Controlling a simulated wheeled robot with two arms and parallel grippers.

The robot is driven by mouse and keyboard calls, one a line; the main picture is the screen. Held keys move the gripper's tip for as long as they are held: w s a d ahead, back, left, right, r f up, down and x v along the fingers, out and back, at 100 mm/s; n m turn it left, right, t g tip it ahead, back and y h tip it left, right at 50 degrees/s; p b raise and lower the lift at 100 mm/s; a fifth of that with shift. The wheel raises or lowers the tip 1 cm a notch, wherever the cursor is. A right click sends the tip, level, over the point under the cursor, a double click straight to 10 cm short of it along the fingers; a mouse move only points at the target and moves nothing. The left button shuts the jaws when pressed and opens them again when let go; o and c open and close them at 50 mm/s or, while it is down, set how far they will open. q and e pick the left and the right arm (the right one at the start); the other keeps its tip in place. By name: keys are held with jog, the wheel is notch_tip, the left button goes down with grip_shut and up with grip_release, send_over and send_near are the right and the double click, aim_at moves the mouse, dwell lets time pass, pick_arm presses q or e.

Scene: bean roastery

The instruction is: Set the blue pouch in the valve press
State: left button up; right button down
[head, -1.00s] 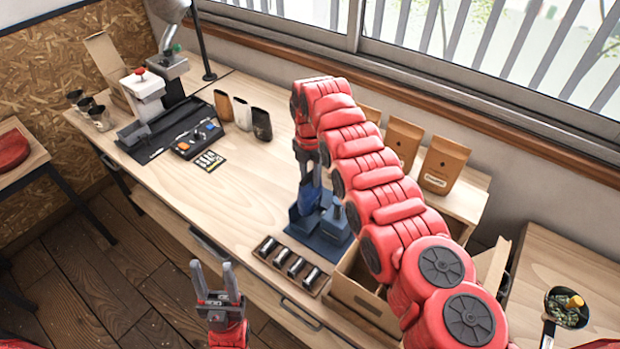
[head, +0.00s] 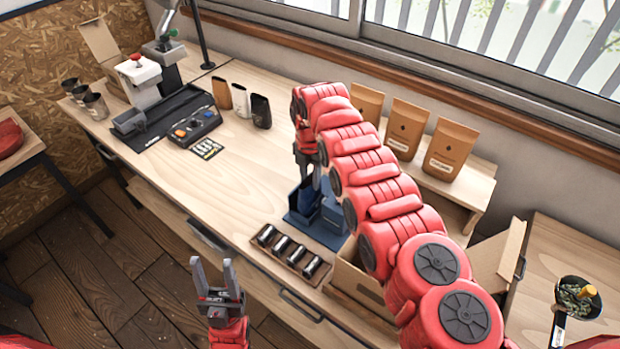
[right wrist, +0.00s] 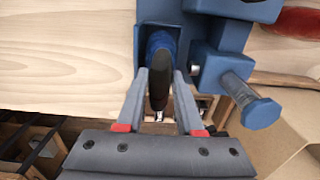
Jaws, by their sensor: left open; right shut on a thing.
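The blue pouch (head: 307,194) is upright in my right gripper (head: 308,177), which is shut on it. In the right wrist view the pouch (right wrist: 158,45) shows edge-on between the fingers (right wrist: 161,78), its near edge dark. The valve press (head: 329,231) is a blue device on the table; it also shows in the right wrist view (right wrist: 206,62). The pouch's lower end is within the walls of the press's pocket; whether it touches the bottom is hidden. My left gripper (head: 218,279) is open and empty, in front of the table.
A rack of metal cylinders (head: 290,252) lies just in front of the press. An open cardboard box (head: 357,277) stands right of it. Brown, white and black pouches (head: 261,111) stand further back. Kraft bags (head: 405,128) stand on a shelf behind my right arm. The table's middle is clear.

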dwell(0.4)
jog(key=shift+c, duration=0.7)
grip_release()
jog(key=shift+r+p, duration=0.65)
jog(key=shift+r, duration=2.8)
